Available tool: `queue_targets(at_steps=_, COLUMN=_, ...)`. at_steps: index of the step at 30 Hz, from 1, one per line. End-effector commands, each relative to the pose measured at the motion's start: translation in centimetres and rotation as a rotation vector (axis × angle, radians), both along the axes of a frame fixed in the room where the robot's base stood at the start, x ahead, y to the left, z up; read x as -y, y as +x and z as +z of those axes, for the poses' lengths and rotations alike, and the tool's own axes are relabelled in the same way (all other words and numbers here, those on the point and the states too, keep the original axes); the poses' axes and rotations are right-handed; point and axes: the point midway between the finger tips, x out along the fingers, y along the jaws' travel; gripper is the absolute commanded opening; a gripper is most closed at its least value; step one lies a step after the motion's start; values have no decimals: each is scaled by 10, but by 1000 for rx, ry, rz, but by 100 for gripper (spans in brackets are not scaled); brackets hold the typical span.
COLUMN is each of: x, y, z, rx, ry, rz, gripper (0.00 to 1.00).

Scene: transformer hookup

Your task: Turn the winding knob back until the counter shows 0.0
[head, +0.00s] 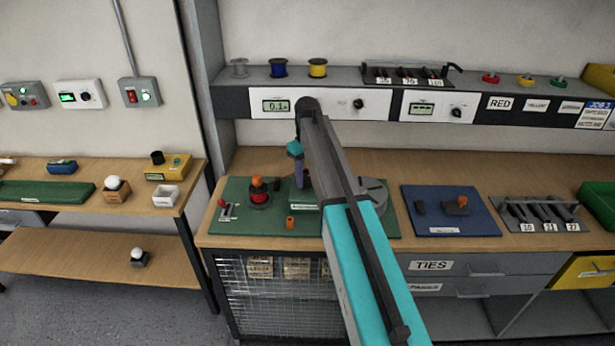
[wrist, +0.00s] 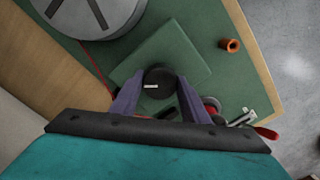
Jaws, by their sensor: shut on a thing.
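The winding knob (wrist: 160,78) is a round black knob with a white mark, on a green square block (wrist: 188,58) in the wrist view. My gripper (wrist: 160,92) has its two purple fingers on either side of the knob and is shut on it. In the head view my gripper (head: 299,178) points down at the green board, and the knob is hard to make out there. The counter (head: 276,106) is a small display on the white panel above the bench. It appears to read 0.1, with its right end close to my arm.
On the green board (head: 240,222) stand a red-and-black spool with an orange top (head: 258,192), an orange ring (head: 290,222) and a grey slotted disc (wrist: 92,14). A blue mat (head: 450,220) lies to the right. The shelf with wire spools (head: 278,68) overhangs the back.

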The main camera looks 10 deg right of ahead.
Motion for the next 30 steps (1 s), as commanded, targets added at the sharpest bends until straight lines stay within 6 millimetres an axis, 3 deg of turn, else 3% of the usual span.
queue_targets(at_steps=11, x=0, y=0, z=1, rx=0, ry=1, rz=7, gripper=19)
queue_targets(at_steps=12, x=0, y=0, z=1, rx=0, ry=1, rz=6, gripper=45)
queue_targets(at_steps=15, x=0, y=0, z=0, rx=0, ry=1, rz=6, gripper=60)
queue_targets(at_steps=30, x=0, y=0, z=6, rx=1, ry=0, rz=6, gripper=60)
